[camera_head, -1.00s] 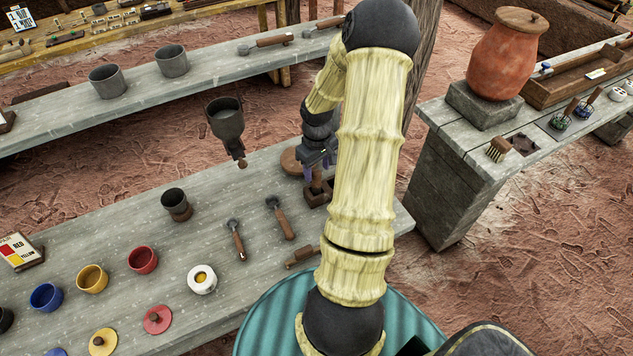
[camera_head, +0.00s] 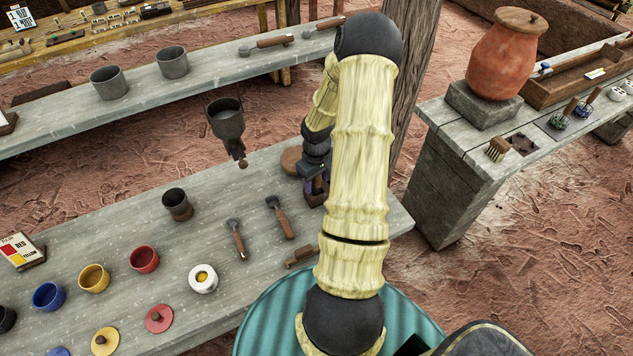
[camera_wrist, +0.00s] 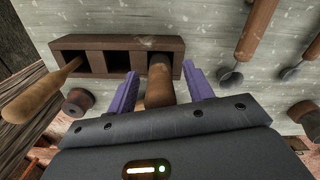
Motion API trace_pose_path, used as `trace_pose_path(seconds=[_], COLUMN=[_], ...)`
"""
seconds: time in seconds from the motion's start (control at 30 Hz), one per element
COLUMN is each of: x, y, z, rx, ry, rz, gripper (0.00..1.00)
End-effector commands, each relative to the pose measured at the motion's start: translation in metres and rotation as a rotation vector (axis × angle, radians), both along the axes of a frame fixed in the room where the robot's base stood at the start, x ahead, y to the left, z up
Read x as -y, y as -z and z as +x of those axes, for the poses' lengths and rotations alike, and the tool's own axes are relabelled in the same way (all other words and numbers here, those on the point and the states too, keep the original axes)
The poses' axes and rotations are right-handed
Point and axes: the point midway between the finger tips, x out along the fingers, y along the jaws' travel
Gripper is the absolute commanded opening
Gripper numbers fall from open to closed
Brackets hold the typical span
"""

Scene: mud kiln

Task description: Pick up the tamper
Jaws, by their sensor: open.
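A dark wooden rack with square slots (camera_wrist: 105,58) lies on the stone bench in the wrist view. A brown wooden cylinder (camera_wrist: 160,82), which looks like the tamper, stands in its right slot. My gripper (camera_wrist: 160,85) is open, with one purple finger on each side of the cylinder. I cannot tell whether the fingers touch it. In the head view my gripper (camera_head: 315,184) is low at the rack, and my arm partly hides this spot.
A long wooden handle (camera_wrist: 42,95) leans out of the rack's left slot. Two wooden-handled tools (camera_head: 280,217) (camera_head: 236,239) lie on the bench, left of the rack. A dark cup (camera_head: 177,204) and a hanging funnel (camera_head: 227,125) are farther left.

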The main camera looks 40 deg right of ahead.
Motion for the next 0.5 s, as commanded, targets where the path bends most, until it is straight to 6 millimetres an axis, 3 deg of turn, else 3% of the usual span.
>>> trace_pose_path(seconds=[0.1,0.33,0.5], x=[0.0,0.0,0.0001], y=[-0.0002,-0.0002,-0.0004], z=[0.0,0.0,0.0001], rx=[0.0,0.0,0.0], ry=[0.0,0.0,0.0], rz=[0.0,0.0,0.0], gripper=[0.48,0.03,0.03])
